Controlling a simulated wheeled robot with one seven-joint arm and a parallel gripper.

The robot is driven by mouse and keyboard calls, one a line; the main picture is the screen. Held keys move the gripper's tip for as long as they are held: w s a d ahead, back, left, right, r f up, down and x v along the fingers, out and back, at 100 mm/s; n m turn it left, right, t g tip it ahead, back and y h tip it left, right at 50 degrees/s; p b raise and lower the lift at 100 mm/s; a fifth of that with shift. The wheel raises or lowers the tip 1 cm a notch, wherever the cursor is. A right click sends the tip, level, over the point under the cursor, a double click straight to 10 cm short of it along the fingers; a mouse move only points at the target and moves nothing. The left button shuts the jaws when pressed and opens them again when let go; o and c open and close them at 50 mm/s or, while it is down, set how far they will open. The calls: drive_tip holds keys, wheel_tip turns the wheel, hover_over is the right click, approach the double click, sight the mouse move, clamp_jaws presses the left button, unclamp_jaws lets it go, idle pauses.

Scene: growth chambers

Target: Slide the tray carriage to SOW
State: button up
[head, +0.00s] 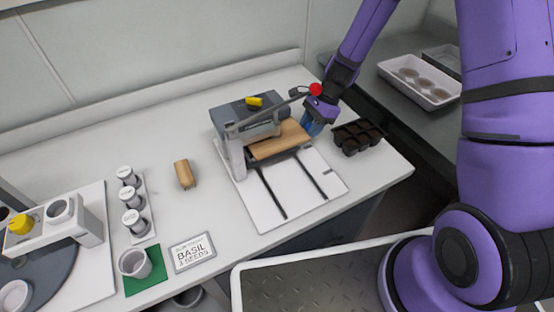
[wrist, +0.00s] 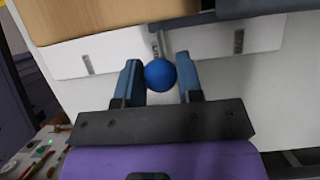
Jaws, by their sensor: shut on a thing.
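The sowing machine stands on the bench in the head view, with a grey body (head: 236,112) and a white base plate (head: 310,190) with dark slots. A tan, flat-topped piece (head: 279,141), apparently on the tray carriage, sits partly under the machine's head; it also shows at the top of the wrist view (wrist: 100,15). My gripper (head: 312,126) is at its right end. In the wrist view its blue fingers (wrist: 158,80) are shut on a round blue knob (wrist: 160,75).
A lever with a red ball (head: 315,89) reaches close above my gripper. A dark cell tray (head: 359,136) stands just to its right. A tan roll (head: 184,174), several capped vials (head: 131,197) and a BASIL card (head: 192,252) lie left. The front base plate is clear.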

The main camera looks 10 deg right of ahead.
drive_tip(key=shift+w+a, duration=0.35)
drive_tip(key=shift+w, duration=0.6)
drive_tip(key=shift+w+a, duration=0.3)
drive_tip(key=shift+w, duration=0.6)
drive_tip(key=o, duration=0.6)
drive_tip(key=shift+o, duration=0.2)
wheel_tip(320, 180, up, 8)
